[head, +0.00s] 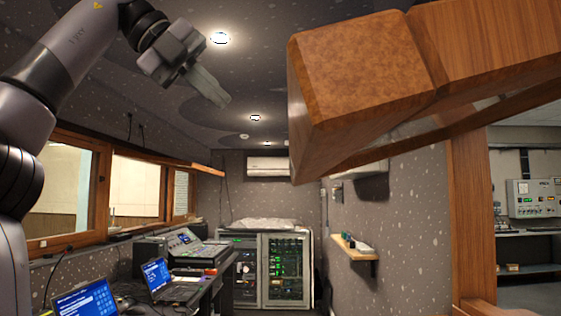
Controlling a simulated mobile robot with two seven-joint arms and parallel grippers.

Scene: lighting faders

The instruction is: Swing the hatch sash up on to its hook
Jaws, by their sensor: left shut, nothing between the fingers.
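A thick wooden frame, which looks like the hatch sash (365,65), fills the upper right of the head view, very close to me. It stands out from the right wall, raised and tilted above the opening. The wooden hatch frame (468,200) stands upright below it. I cannot make out the hook, and the sash's far parts run out of view. My left gripper (212,92) is raised near the ceiling at upper left. It is shut and empty, with a clear gap in the picture between it and the sash. My right gripper is not in view.
Wood-framed windows (102,160) line the left wall. Below them are a mixing desk (185,247) and laptops (157,275). An equipment rack (283,270) stands at the back. A small shelf (355,248) juts from the right wall. The middle of the room is open.

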